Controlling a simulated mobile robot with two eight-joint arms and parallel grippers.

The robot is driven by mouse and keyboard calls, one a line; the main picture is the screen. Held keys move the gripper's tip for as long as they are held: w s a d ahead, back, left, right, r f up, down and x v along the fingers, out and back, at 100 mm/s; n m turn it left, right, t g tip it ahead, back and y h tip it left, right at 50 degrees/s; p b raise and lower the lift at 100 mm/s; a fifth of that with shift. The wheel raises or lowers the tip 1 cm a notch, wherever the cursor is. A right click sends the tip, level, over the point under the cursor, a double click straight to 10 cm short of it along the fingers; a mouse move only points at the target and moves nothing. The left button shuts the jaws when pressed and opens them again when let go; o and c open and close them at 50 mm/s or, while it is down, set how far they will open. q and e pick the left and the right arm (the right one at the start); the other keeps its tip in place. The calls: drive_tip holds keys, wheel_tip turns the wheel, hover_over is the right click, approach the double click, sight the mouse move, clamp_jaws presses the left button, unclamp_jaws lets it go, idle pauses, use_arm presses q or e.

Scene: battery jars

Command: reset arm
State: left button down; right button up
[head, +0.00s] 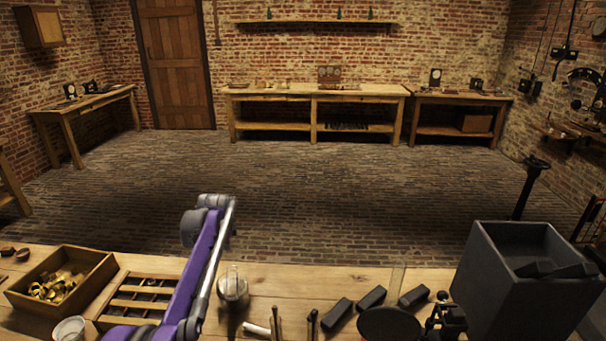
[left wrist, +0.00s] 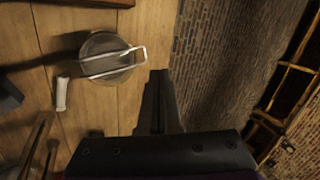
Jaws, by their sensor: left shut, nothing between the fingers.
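My left arm shows in the head view as a purple and silver link rising over the workbench (head: 300,285). My left gripper (left wrist: 157,78) shows in the left wrist view with its dark fingers together and nothing between them. A round glass jar with a wire bail (left wrist: 110,58) is just left of the fingertips in that view, apart from them as far as I can tell. The jar also shows in the head view (head: 232,287), right of my arm. My right gripper is in no view.
A wooden box of brass pieces (head: 68,270) and a slatted wooden rack (head: 135,296) are at left. A white roll (head: 257,329) and black blocks (head: 371,297) lie right of the jar. A large grey bin (head: 480,270) stands at right.

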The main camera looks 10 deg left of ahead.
use_arm(q)
drive_tip(key=s+d+r+n, duration=0.3)
drive_tip(key=s+d, duration=0.3)
drive_tip(key=s, duration=0.3)
drive_tip(key=s+d+r+n, duration=0.25)
drive_tip(key=s+d, duration=0.35)
drive_tip(key=s, duration=0.3)
drive_tip(key=s+d+f+n, duration=0.2)
drive_tip(key=s+f, duration=0.1)
drive_tip(key=s, duration=0.5)
drive_tip(key=s+d+f+n+h, duration=0.1)
drive_tip(key=s+d+f+n, duration=0.1)
drive_tip(key=s, duration=0.6)
drive_tip(key=s+d+f+n, duration=0.2)
drive_tip(key=s+f+n, duration=0.2)
drive_tip(key=s, duration=0.4)
drive_tip(key=shift+d+f+t+h, duration=0.35)
drive_tip(key=shift+f+t+h, duration=0.05)
drive_tip(key=shift+f, duration=0.2)
